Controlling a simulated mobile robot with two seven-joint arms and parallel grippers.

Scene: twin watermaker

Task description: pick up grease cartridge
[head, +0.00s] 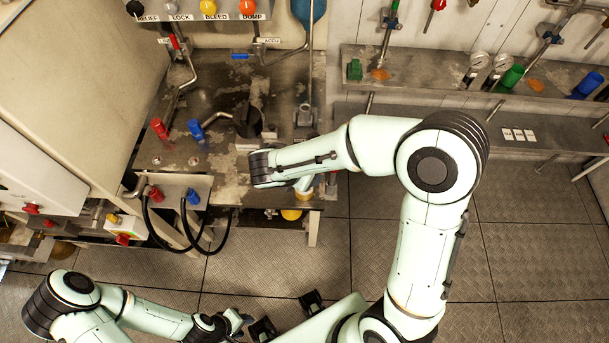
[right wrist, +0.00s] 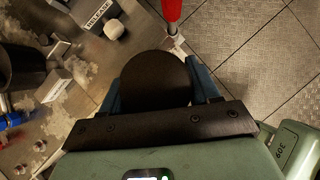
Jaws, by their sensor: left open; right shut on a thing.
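My right gripper (right wrist: 157,88) is shut on a dark, round-ended thing (right wrist: 155,75), with a blue finger on each side of it. I take this to be the grease cartridge; only its dark end shows, and the rest is hidden. In the head view my right wrist is over the front right part of the steel bench (head: 222,172) and hides most of the gripper and what it holds. My left gripper (head: 240,320) is open and empty at the bottom of the head view, above the floor and away from the bench.
A dark pot (head: 247,120) stands on the bench close behind my right wrist. Red (head: 159,128) and blue (head: 196,129) fittings stand left of it. Black hoses (head: 158,228) hang at the front. A shelf (head: 440,85) carries gauges and bottles. The plated floor (head: 530,250) at right is clear.

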